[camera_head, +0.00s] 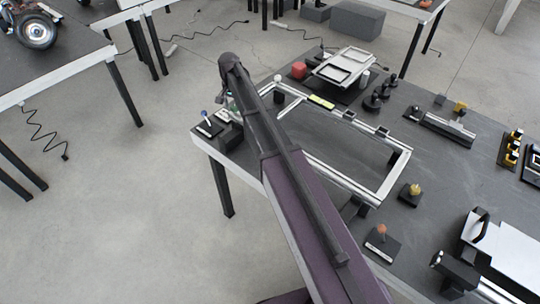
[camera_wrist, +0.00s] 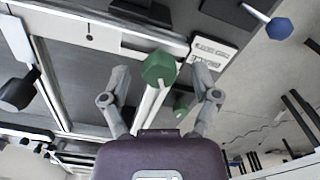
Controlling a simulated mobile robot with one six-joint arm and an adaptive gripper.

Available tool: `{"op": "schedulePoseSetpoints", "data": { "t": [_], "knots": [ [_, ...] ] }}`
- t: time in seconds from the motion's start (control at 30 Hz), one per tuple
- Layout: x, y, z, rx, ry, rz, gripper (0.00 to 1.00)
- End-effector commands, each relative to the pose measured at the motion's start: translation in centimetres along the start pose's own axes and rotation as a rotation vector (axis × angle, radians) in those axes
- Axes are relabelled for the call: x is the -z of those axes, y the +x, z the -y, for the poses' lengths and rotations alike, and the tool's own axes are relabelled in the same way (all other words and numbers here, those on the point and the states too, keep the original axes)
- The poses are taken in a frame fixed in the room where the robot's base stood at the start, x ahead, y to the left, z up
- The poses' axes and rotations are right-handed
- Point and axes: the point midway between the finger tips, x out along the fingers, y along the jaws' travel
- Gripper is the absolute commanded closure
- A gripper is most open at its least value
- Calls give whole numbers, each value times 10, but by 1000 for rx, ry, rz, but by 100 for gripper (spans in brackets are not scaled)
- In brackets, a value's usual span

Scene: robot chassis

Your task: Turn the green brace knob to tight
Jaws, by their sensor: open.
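A green six-sided brace knob (camera_wrist: 160,68) sits on a pale rod in the wrist view. My gripper (camera_wrist: 161,72) is open, with one finger on each side of the knob and a visible gap to both. A second, smaller green knob (camera_wrist: 180,106) shows lower, near the right finger. A white label plate with dark print (camera_wrist: 212,52) lies beside the knob; its text is too small to read. In the head view my arm reaches to the frame's far left corner and hides most of my gripper and the knob.
A light metal frame (camera_head: 398,165) lies on the dark table (camera_head: 460,205). A blue knob (camera_wrist: 279,28) stands near the table's left corner.

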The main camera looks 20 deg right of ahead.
Motion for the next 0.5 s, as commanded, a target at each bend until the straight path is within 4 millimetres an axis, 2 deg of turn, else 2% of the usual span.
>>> {"op": "schedulePoseSetpoints", "data": {
  "t": [0.5],
  "knots": [
    [0, 0, 0, 0, -337, 0, 21]
  ]
}}
